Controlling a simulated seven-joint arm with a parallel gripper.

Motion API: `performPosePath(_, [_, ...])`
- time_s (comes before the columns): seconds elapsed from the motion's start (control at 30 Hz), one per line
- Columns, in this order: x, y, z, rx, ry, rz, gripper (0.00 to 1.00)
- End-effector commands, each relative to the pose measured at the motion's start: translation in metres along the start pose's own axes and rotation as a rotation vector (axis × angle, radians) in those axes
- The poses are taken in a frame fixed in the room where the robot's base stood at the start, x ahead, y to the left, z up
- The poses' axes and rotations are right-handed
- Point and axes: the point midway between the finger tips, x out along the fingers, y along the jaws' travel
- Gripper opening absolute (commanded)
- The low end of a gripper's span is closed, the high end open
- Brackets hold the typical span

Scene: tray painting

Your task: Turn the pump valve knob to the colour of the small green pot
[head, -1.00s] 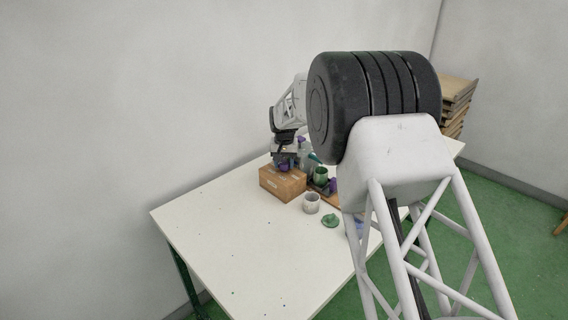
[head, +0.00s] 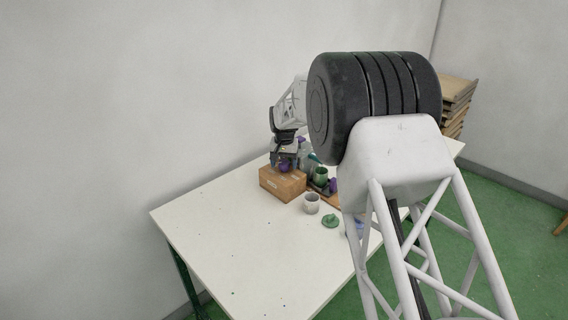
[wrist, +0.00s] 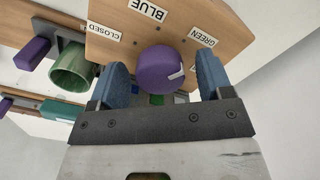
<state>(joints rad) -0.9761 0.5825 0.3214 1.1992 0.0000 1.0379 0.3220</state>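The purple valve knob (wrist: 160,72) sits on a wooden box (wrist: 118,20), which also shows in the head view (head: 283,183). White labels on the box read CLOSED, BLUE (wrist: 147,11) and GREEN (wrist: 203,37). The knob's white mark points right in the wrist view, below the direction of the GREEN label. My gripper (wrist: 161,78) is open, with one blue finger on each side of the knob and a gap visible on both sides. In the head view my gripper (head: 284,158) is just above the box. A small green pot (head: 321,177) stands right of the box.
A grey cup (head: 312,203) and a green lump or lid (head: 331,221) are on the white table (head: 230,240) in front of the box. Clear bottles (head: 305,152) stand behind. The table's left and front are clear.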

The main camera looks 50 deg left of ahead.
Motion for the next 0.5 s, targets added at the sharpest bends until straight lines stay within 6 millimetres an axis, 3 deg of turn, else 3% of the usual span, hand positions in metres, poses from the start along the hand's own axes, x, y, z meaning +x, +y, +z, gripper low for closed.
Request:
performPosePath(0.27, [-0.003, 0.0, 0.0, 0.0, 0.0, 0.0, 0.73])
performPosePath(0.5, [-0.022, 0.0, 0.0, 0.0, 0.001, 0.0, 0.73])
